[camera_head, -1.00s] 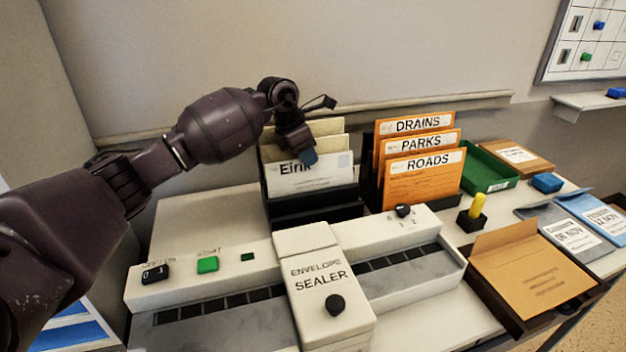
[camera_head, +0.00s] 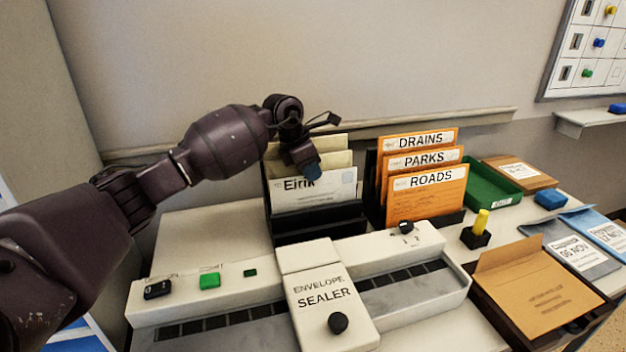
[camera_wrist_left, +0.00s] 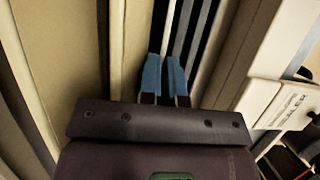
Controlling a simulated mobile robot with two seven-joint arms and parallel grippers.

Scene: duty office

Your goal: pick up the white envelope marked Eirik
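The white envelope marked Eirik (camera_head: 330,188) stands upright at the front of a black sorter (camera_head: 318,220), behind the envelope sealer. My left gripper (camera_head: 307,168) reaches down from above over its top edge, covering the end of the name. In the left wrist view, the two blue fingertips (camera_wrist_left: 164,77) are close together with a thin pale edge between them. They look closed on the envelope's top edge. The envelope still sits low in the sorter. Cream envelopes (camera_head: 322,160) stand just behind it. My right gripper is not in view.
The envelope sealer (camera_head: 322,298) fills the front of the desk. A second sorter with orange folders (camera_head: 428,200) stands close to the right. A green tray (camera_head: 492,182), a yellow-topped item (camera_head: 480,224) and an open brown envelope (camera_head: 535,285) lie further right. The wall is close behind.

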